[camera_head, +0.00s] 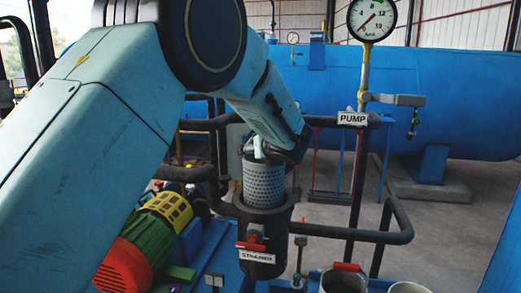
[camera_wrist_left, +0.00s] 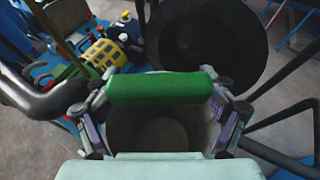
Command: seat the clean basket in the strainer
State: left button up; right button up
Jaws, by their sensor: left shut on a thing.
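The clean basket (camera_head: 263,186) is a grey perforated cylinder, roughly upright. Its lower end is at the mouth of the dark strainer (camera_head: 264,232), and most of its wall shows above the rim. I cannot tell how deep it reaches. My left gripper (camera_head: 265,152) is above the basket. In the left wrist view its fingers (camera_wrist_left: 160,102) are shut on the basket's green handle (camera_wrist_left: 160,88), with the hollow basket (camera_wrist_left: 155,128) below. The strainer carries a "STRAINER" plate and a red valve handle (camera_head: 252,243). My right gripper is not in view.
A large black disc (camera_wrist_left: 208,40) is beside the basket in the left wrist view. Dark pipes (camera_head: 400,225) flank the strainer. A red, green and yellow pump (camera_head: 145,235) stands left. A bucket with a red grip (camera_head: 343,280) and a pale container (camera_head: 408,287) stand front right.

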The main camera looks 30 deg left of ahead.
aim_at(270, 190)
pick_arm(q)
jog(key=shift+f+b, duration=5)
jog(key=shift+f, duration=0.65)
jog(key=o, duration=1.6)
jog(key=shift+f, duration=0.1)
jog(key=shift+o, duration=0.2)
jog(key=v, duration=0.7)
jog(key=shift+s+d+r, duration=0.2)
jog(key=shift+s+r, duration=0.05)
jog(key=shift+w+f, duration=0.1)
